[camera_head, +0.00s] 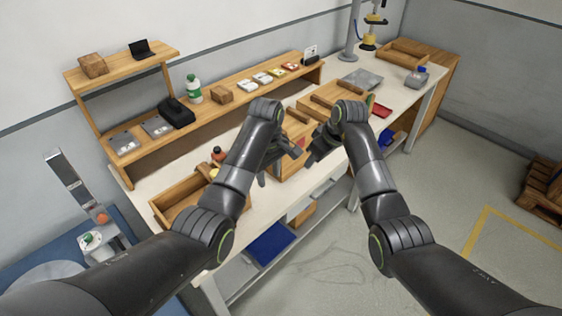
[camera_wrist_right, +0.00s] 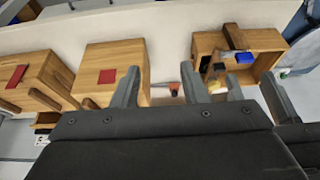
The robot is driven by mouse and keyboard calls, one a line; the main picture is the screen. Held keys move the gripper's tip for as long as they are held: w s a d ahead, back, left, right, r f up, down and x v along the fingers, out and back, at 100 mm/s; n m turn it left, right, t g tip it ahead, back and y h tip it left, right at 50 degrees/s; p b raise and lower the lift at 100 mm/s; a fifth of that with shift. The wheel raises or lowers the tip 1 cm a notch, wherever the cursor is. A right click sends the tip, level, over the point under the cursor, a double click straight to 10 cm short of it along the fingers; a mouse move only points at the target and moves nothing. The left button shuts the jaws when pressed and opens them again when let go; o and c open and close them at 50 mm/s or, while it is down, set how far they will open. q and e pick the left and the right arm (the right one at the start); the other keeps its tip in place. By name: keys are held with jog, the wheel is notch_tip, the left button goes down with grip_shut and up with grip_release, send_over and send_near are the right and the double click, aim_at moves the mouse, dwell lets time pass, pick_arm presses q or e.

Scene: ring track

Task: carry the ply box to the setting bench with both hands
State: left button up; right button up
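Several plywood boxes stand on a long white-topped bench (camera_head: 248,200); I cannot tell for sure which is the ply box. The likeliest is a closed-looking box (camera_head: 292,167) with a red patch, between and partly behind my grippers. In the right wrist view, a box with a red square (camera_wrist_right: 112,60) stands at centre left. My left gripper (camera_head: 279,163) is at the box's left side, its fingers apart and empty. My right gripper (camera_head: 313,157) is at its right side; its fingers look spread and empty in the right wrist view (camera_wrist_right: 158,85). Whether either touches the box is unclear.
An open wooden box (camera_head: 172,211) with items stands at the bench's left end. A raised shelf (camera_head: 240,100) with a green-capped bottle (camera_head: 193,90) and small packs runs along the back. A red item (camera_head: 382,111) lies right. Floor is clear at front right; a pallet (camera_head: 543,187) lies beyond.

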jog(key=v, duration=0.9)
jog(key=shift+w+r, duration=0.25)
jog(key=shift+w, duration=0.1)
jog(key=shift+s, duration=0.15)
